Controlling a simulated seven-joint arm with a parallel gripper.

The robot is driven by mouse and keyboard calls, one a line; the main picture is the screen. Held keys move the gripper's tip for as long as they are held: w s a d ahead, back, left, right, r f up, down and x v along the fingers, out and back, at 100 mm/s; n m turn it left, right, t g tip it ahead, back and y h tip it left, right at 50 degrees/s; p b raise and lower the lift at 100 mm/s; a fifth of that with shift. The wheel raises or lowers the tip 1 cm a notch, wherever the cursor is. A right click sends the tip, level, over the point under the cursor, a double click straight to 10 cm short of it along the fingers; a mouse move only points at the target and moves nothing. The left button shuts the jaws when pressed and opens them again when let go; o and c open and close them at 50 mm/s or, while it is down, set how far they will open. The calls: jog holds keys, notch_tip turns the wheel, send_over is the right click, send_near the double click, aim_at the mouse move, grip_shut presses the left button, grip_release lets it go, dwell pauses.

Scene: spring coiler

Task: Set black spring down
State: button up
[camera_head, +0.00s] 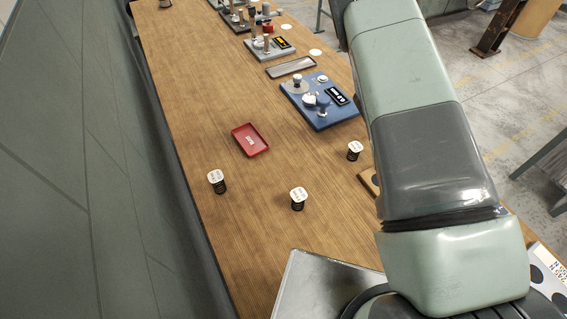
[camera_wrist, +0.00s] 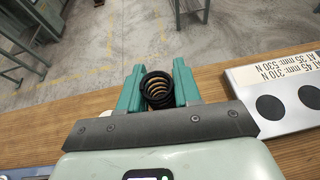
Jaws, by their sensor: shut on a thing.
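My gripper (camera_wrist: 158,92) is shut on a black spring (camera_wrist: 157,87) in the wrist view, with a teal finger on each side of it. I look into the spring's open coil end. Wooden table top lies beyond and around the fingers, and I cannot tell how far the spring is above it. In the head view my own arm hides the gripper and the held spring. Three other dark springs with white tops stand on the table (camera_head: 190,100): one at left (camera_head: 217,181), one in the middle (camera_head: 298,198), one at right (camera_head: 354,150).
A light plate with black round spots and printed force values (camera_wrist: 285,95) lies right of the gripper; it also shows in the head view (camera_head: 548,282). A red tray (camera_head: 262,151), a blue device (camera_head: 318,120) and a grey tray (camera_head: 291,67) are farther along. The table's left strip is clear.

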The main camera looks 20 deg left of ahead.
jog(key=s+a+n+t+y, duration=0.2)
jog(key=s+a, duration=0.2)
jog(key=a, duration=1)
jog(key=n+t+y, duration=0.3)
jog(key=n+y, duration=0.2)
send_over(271, 168)
notch_tip(271, 168, down, 5)
jog(key=shift+g, duration=0.3)
jog(key=shift+f, duration=2.3)
jog(key=shift+f, duration=0.1)
jog(key=o, duration=1)
